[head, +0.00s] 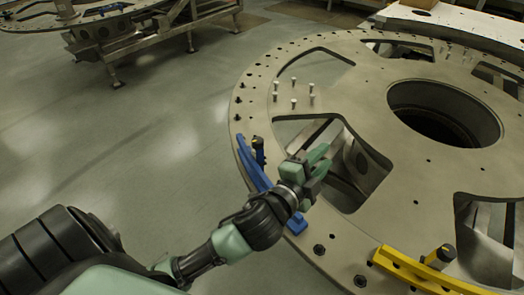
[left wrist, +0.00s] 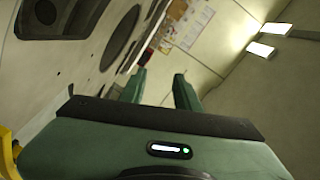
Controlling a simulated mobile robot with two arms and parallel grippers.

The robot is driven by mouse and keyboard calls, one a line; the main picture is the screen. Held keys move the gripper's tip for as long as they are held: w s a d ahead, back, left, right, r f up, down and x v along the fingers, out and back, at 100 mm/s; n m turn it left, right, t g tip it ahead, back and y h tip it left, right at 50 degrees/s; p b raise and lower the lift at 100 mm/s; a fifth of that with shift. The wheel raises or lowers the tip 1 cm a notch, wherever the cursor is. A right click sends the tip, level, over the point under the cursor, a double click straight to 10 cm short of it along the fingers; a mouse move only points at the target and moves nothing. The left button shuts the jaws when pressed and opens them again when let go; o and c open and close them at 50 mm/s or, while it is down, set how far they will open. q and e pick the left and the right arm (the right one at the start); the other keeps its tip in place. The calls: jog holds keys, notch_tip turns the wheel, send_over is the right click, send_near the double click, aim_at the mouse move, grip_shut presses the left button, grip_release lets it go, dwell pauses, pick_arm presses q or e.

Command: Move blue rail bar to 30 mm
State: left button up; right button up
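The blue rail bar (head: 247,165) lies along the left rim of the large round turret plate (head: 372,92). My left forearm crosses in front of its middle, and its near end shows again below the wrist. My left gripper (head: 322,160) is above the plate, just to the right of the bar, over a cut-out. Its two green fingers are apart with nothing between them. In the left wrist view the fingers (left wrist: 160,88) also stand apart and empty, and the blue bar does not show there. My right gripper is not in view.
A dark knob (head: 258,147) stands by the blue bar. Several upright pins (head: 294,103) stand on the plate.

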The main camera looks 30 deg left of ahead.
pick_arm(q)
jog(key=d+r+m+g+h, duration=0.2)
jog(key=d+r+m+h, duration=0.4)
jog(key=m, duration=0.5)
jog(key=d+r+m+g+h, duration=0.1)
jog(key=d+r+m+h, duration=0.3)
jog(key=d+m+h, duration=0.55)
jog(key=m+g+y, duration=1.4)
jog(key=m+y, duration=0.3)
jog(key=m, duration=0.7)
send_over(262, 175)
notch_tip(262, 175, down, 17)
jog(key=shift+w+r, duration=0.1)
jog(key=shift+r, duration=0.05)
jog(key=shift+f+b, duration=0.85)
jog(key=shift+f, duration=0.75)
notch_tip(262, 175, down, 4)
jog(key=shift+r+b, duration=0.15)
jog(key=shift+b, duration=1.1)
jog(key=shift+f+b, duration=1)
jog(key=shift+f, duration=0.05)
